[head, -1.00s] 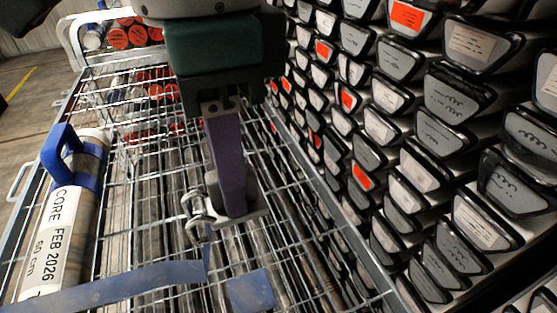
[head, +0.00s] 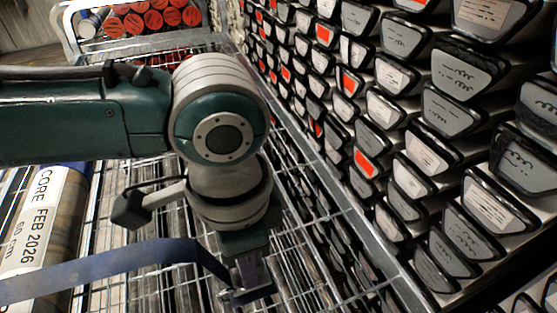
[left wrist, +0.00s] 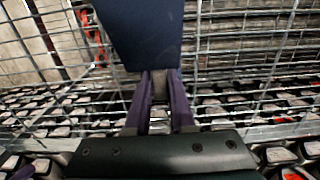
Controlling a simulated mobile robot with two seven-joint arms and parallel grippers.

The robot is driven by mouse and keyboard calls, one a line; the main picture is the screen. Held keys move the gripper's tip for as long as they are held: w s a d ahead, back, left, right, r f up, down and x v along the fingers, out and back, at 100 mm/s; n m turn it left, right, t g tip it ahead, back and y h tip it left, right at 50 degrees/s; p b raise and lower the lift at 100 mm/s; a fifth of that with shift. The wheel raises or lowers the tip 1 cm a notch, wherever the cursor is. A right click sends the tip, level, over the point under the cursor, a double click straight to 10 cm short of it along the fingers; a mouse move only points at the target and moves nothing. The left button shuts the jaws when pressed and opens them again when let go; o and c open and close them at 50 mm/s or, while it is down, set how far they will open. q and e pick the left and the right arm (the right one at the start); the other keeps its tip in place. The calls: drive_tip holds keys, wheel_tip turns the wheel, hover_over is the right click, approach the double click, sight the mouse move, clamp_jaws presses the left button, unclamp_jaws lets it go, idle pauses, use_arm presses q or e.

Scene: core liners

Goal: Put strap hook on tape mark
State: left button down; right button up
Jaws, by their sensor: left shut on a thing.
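My left gripper (head: 250,272) points down over the wire mesh, its purple fingers partly hidden by my own wrist. It is shut on the metal strap hook (head: 248,295), which shows only in part at the fingertips. The blue strap (head: 120,262) runs from the hook to the left edge. In the left wrist view the purple fingers (left wrist: 160,85) close at the end of the wide blue strap (left wrist: 147,32). I cannot make out the tape mark now; the gripper and hook cover the place where blue tape showed earlier. Whether the hook touches the mesh is unclear.
A core tube (head: 38,222) labelled "CORE FEB 2026" lies at the left. The wire cart's metal rail (head: 345,225) runs beside a wall of stacked core liners (head: 460,110) at the right. Red-capped tubes (head: 150,20) lie at the back.

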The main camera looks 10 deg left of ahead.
use_arm(q)
drive_tip(key=shift+f, duration=0.25)
drive_tip(key=shift+f, duration=0.15)
drive_tip(key=c, duration=0.8)
unclamp_jaws()
drive_tip(key=shift+o, duration=0.2)
